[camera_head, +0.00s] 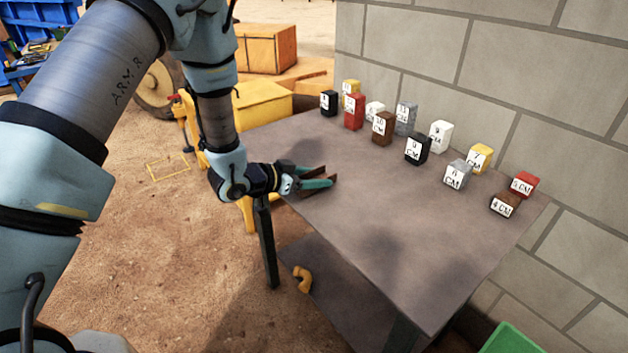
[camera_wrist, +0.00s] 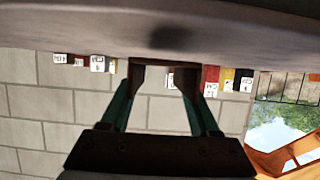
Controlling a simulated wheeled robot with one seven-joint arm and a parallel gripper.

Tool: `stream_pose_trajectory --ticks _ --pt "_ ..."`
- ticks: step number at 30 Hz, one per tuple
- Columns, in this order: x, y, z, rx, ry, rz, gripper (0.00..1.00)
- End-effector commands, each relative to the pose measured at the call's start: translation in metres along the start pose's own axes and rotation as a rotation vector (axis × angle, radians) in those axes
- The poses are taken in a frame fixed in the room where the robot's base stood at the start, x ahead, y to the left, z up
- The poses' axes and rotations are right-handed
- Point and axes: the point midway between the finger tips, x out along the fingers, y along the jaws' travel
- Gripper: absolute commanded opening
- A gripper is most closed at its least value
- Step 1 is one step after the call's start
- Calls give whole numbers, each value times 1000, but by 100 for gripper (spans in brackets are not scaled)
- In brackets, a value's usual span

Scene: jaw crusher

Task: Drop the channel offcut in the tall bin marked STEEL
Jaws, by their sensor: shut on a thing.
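My gripper (camera_head: 318,178) is over the near left part of the grey table, with its teal fingers pointing right. It is shut on a rust-brown piece, the channel offcut (camera_head: 320,172), at the fingertips. In the wrist view, brown sides of the offcut (camera_wrist: 137,78) show between the fingers, with a gap between them. I cannot tell whether the offcut touches the table. No bin with a readable STEEL mark is in view.
Several labelled blocks (camera_head: 383,128) stand along the table's (camera_head: 400,215) wall side. A green container (camera_head: 510,340) shows at the lower right. A yellow box (camera_head: 262,105) is behind my arm. An orange bent piece (camera_head: 302,279) lies below the table. Sandy ground (camera_head: 180,260) is open at left.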

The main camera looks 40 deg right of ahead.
Motion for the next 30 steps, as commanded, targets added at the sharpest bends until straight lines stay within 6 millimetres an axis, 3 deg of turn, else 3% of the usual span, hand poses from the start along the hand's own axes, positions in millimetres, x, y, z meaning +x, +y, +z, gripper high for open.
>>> stream_pose_trajectory --ticks 5,17,18,25,30 --pt "6 0 14 2 2 0 0" --pt "8 -1 19 2 3 -1 0" --pt "8 0 19 1 1 -1 64" --pt "8 0 18 1 1 -1 90" --pt "8 0 18 1 1 -1 92"
